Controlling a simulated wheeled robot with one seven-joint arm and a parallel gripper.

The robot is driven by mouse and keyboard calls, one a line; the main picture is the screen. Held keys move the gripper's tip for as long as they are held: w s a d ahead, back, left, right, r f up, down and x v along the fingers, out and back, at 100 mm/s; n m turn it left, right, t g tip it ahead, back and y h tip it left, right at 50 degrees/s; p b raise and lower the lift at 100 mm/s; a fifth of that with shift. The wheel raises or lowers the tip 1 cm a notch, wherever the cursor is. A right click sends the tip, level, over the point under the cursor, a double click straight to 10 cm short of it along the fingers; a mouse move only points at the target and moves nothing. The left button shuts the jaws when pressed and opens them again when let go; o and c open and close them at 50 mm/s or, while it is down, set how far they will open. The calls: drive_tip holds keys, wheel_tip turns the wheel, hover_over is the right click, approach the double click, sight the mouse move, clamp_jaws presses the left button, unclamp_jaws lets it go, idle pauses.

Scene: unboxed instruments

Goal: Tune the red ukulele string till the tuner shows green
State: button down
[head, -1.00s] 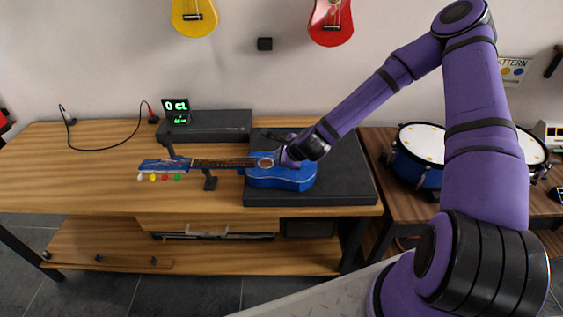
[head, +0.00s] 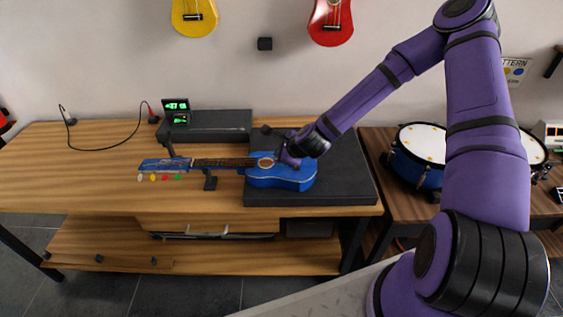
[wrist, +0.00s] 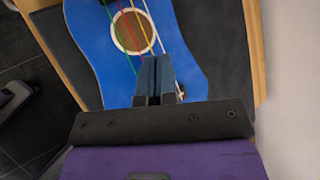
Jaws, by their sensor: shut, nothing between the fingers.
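The blue ukulele (head: 285,179) lies flat on a dark mat, its neck pointing left; its body also fills much of the wrist view (wrist: 88,45). Its tuning pegs, white, yellow, red (head: 165,177) and green, line the near edge of the headstock. In the wrist view the coloured strings, with the red string (wrist: 128,25) among them, cross the sound hole. My gripper (wrist: 154,62) is shut and empty over the strings, between sound hole and bridge; I cannot tell if it touches one. The tuner (head: 177,112) stands behind the headstock with green text, too small to read surely.
The dark mat (head: 350,185) covers the right of the wooden bench. A black case (head: 225,124) lies behind the neck. A cable (head: 95,149) runs at the back left. A drum (head: 418,150) stands to the right. The bench's front left is clear.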

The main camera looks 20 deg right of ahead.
wheel_tip(320, 180, up, 5)
idle(0.8)
drive_tip(key=c, duration=1.8)
unclamp_jaws()
drive_tip(key=shift+c, duration=0.2)
